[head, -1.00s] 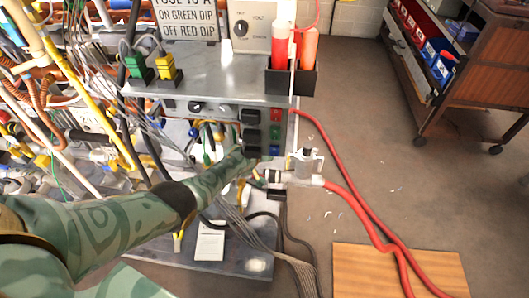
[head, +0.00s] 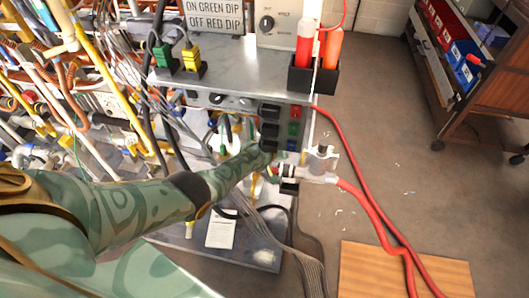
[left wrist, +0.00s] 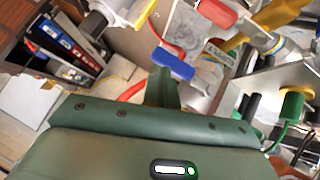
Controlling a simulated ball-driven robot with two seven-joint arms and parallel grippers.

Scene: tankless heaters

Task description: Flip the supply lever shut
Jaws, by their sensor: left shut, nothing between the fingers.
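My left gripper (head: 268,162) reaches in from the left in the head view, at the front edge of the metal bench beside the valve fitting (head: 320,165) with the red hose. In the left wrist view its green fingers (left wrist: 163,88) are shut and empty. A blue lever handle (left wrist: 173,63) shows just past the fingertips; I cannot tell if they touch. Which handle is the supply lever is not clear. In the head view the handles near the gripper are mostly hidden. My right gripper is not in view.
The metal bench (head: 240,75) carries yellow and green plugs and a black holder (head: 313,77) with red and orange bottles. Dense pipes and cables fill the left. A red hose (head: 375,215) runs over the floor to a wooden board (head: 375,270). Open floor lies right, before a cart (head: 485,85).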

